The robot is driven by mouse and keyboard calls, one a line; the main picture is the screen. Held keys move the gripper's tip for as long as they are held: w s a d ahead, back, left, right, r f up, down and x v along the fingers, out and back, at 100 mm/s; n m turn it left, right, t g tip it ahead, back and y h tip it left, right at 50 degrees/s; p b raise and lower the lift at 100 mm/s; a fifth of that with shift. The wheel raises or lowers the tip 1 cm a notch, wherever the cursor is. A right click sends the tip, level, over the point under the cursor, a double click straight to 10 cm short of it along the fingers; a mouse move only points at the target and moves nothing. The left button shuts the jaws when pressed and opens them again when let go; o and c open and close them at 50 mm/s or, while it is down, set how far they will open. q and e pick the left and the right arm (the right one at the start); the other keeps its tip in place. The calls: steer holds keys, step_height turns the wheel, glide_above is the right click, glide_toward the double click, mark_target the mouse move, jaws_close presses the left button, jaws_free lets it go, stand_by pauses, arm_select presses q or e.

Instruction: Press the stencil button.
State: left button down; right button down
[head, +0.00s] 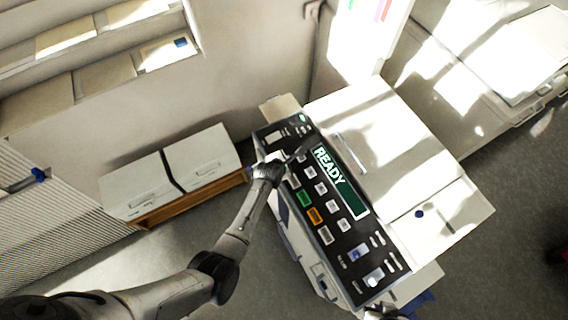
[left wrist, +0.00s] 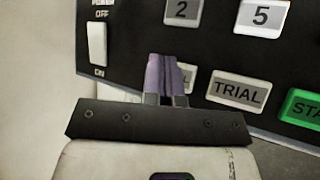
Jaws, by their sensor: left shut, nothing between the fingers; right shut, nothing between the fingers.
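The machine's dark control panel (head: 330,235) carries a screen reading READY and rows of buttons. My left gripper (head: 297,155) is over the panel's upper-left end, its fingers shut and empty. In the left wrist view its purple fingers (left wrist: 168,76) cover most of a pale button (left wrist: 188,76) whose visible label ends in L. This is probably the stencil button; its full name is hidden. Contact cannot be told. The TRIAL button (left wrist: 235,90) is just right of it. My right gripper (head: 382,312) is shut at the bottom edge, mostly cut off.
A power switch (left wrist: 97,43) is left of the fingers, number buttons 2 (left wrist: 182,11) and 5 (left wrist: 262,17) above, and a green START button (left wrist: 304,108) farther right. A low cabinet (head: 135,188) stands left of the machine. The machine's white lid (head: 385,130) lies behind the panel.

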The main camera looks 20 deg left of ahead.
arm_select(q)
steer(key=shift+f, duration=0.1)
stand_by(0.3)
steer(key=shift+f, duration=0.25)
stand_by(0.4)
steer(key=shift+f+b, duration=0.45)
stand_by(0.5)
steer(key=shift+r, duration=0.1)
steer(key=shift+r+p, duration=0.75)
steer(key=shift+p, duration=0.15)
